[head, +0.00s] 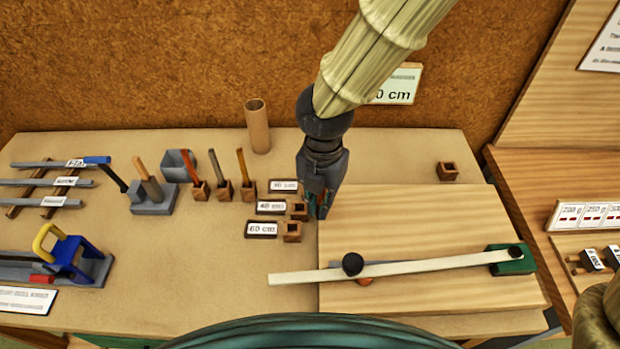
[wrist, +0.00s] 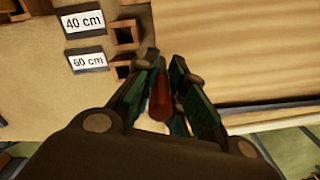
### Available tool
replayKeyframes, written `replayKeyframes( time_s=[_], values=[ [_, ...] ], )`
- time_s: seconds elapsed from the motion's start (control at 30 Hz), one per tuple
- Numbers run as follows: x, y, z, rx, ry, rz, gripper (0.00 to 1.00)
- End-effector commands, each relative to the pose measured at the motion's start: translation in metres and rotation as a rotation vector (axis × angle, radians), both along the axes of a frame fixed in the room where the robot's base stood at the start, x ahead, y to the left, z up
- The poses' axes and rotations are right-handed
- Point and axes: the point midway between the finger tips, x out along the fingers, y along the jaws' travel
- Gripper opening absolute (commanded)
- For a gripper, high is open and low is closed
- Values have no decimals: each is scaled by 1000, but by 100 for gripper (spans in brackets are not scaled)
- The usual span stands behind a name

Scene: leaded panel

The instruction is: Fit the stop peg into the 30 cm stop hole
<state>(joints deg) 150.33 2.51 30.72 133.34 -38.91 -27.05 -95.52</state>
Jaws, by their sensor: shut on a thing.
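My gripper (head: 318,208) is shut on a red-brown peg (wrist: 161,100), which shows between the green-edged fingers in the wrist view. In the head view the fingers point down at the left edge of the wooden board. The small "30 cm" label (head: 284,186) lies just left of my gripper.
A pale bar (head: 430,265) with a black knob (head: 352,264) crosses the board (head: 420,220) to a green block (head: 511,260). Several tools stand in holders at left, near a wooden cup (head: 257,126). Another small square block (head: 447,171) stands behind the board.

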Motion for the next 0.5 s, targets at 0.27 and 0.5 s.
replayKeyframes(
  time_s=[0.27, 0.5],
  values=[
    [55, 14, -3, 0, 0, 0, 0],
    [81, 21, -7, 1, 0, 0, 0]
  ],
)
